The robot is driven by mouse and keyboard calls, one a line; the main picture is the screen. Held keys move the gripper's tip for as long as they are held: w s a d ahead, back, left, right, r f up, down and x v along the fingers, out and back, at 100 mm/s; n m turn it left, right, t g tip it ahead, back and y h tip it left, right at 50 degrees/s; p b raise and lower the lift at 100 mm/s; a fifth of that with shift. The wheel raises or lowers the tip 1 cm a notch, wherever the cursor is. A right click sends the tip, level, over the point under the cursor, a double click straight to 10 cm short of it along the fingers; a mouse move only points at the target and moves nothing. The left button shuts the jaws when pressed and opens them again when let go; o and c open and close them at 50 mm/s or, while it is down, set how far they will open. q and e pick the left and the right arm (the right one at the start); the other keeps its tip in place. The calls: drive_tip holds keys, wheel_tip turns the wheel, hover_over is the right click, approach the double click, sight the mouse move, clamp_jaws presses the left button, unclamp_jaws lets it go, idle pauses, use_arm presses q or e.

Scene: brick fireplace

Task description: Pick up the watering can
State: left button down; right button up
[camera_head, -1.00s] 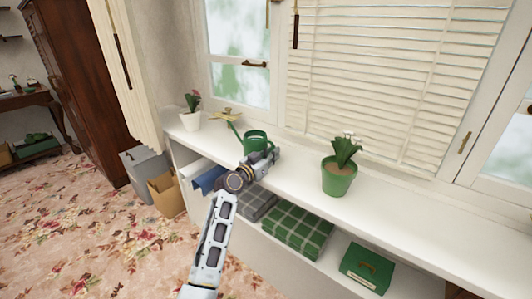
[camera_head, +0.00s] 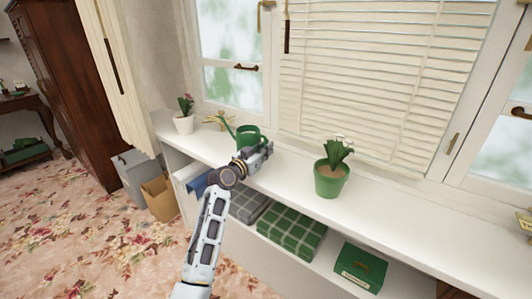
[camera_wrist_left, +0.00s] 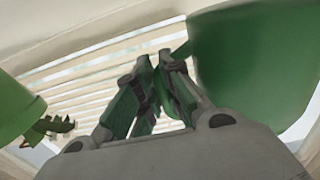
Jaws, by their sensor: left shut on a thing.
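The green watering can (camera_head: 247,136) is above or on the white window shelf, its long spout pointing left toward the window. My left gripper (camera_head: 264,149) is at its right front side. In the left wrist view the fingers (camera_wrist_left: 158,90) are shut with a thin green part, likely the handle, between them. The can's green body (camera_wrist_left: 255,65) fills the upper right of that view. The gripper hides part of the can's lower side, so I cannot tell whether its base touches the shelf. My right gripper is not in view.
A potted plant in a green pot (camera_head: 331,181) stands to the right on the shelf (camera_head: 400,212). A white flowerpot (camera_head: 184,125) stands to the left. Folded plaid cloths (camera_head: 291,233) and a green box (camera_head: 360,266) sit on the lower shelf. The window blind (camera_head: 385,80) is behind.

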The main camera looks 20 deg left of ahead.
sight(265, 138)
use_arm(q)
drive_tip(key=shift+r+p, duration=0.6)
drive_tip(key=shift+r, duration=2.5)
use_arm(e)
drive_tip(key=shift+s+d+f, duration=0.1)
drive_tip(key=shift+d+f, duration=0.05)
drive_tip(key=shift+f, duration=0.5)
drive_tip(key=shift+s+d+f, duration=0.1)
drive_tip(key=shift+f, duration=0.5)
use_arm(q)
drive_tip(key=shift+r, duration=0.1)
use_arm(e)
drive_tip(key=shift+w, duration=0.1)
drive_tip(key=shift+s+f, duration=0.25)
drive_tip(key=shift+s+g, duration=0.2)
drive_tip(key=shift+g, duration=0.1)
